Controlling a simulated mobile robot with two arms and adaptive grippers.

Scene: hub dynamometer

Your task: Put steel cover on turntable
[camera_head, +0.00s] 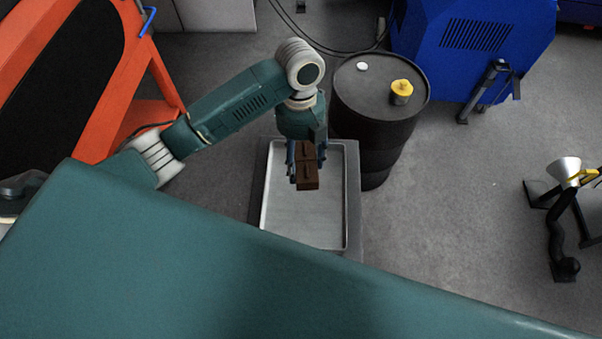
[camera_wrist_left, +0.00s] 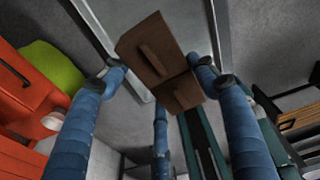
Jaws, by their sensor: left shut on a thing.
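My left gripper (camera_head: 306,163) points down over a shallow grey tray (camera_head: 266,195). It is shut on a brown block (camera_head: 308,183), which looks like two joined boxes. In the left wrist view the brown block (camera_wrist_left: 155,48) sits between the blue fingers of my left gripper (camera_wrist_left: 162,76), with a raised strip on each box face. The block appears above the tray floor; the exact gap cannot be told. I cannot make out a steel cover or a turntable in either view. My right gripper is not in view.
A black drum (camera_head: 375,120) with a yellow-capped piece (camera_head: 401,90) and a white cap (camera_head: 362,67) on top stands right of the tray. An orange frame (camera_head: 150,85) is at the left, a blue machine (camera_head: 470,40) at the back.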

